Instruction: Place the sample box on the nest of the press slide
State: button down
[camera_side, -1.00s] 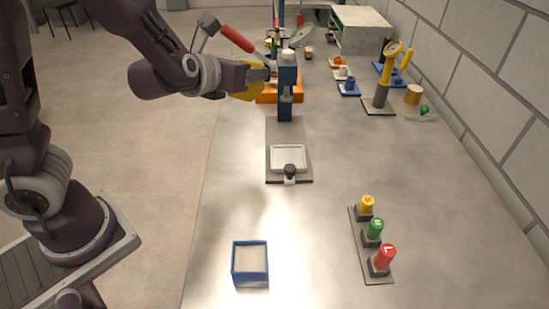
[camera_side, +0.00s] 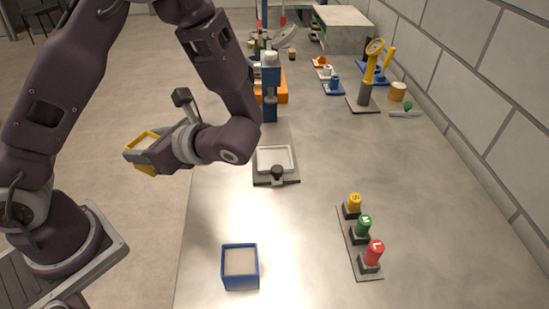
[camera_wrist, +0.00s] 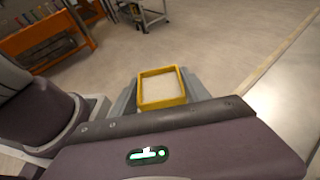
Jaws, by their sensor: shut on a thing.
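My gripper (camera_side: 158,150) is shut on a yellow square box (camera_side: 140,141), left of the table's edge and over the floor. In the wrist view the yellow box (camera_wrist: 162,103) sits between the grey fingers and has pale fill inside. The press has a blue column (camera_side: 270,85) on the table. The slide's pale square nest (camera_side: 275,158) is in front of the column, with a black knob (camera_side: 277,174) at its near edge. The nest looks empty. A blue box (camera_side: 240,284) with pale fill stands on the near table. My gripper is well left of the nest.
A button strip (camera_side: 356,240) with yellow, green and red buttons lies at the right. A yellow-topped stand (camera_side: 370,75) and a tan cylinder (camera_side: 398,91) stand farther back. An orange block (camera_side: 282,90) is behind the press. The table middle is clear.

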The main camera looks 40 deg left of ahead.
jog(key=s+d+f+n+g+h, duration=0.2)
jog(key=s+d+n+g+h, duration=0.4)
jog(key=d+n+g+h, duration=0.6)
jog(key=w+d+r+n+t+h, duration=0.4)
jog(key=w+d+n+t+h, duration=0.4)
jog(key=n+h, duration=0.45)
jog(key=w+d+r+n+t+h, duration=0.2)
jog(key=w+r+n+t, duration=0.3)
jog(key=w+n+t, duration=0.3)
jog(key=w+a+r+n+t+y, duration=0.45)
jog(key=w+a+n+t, duration=0.45)
jog(key=w, duration=0.4)
jog(key=shift+n+g+h, duration=0.3)
jog(key=shift+n, duration=0.15)
jog(key=f, duration=1.7)
jog(key=shift+s+d, duration=0.25)
jog(key=shift+d, duration=0.15)
jog(key=shift+f, duration=0.3)
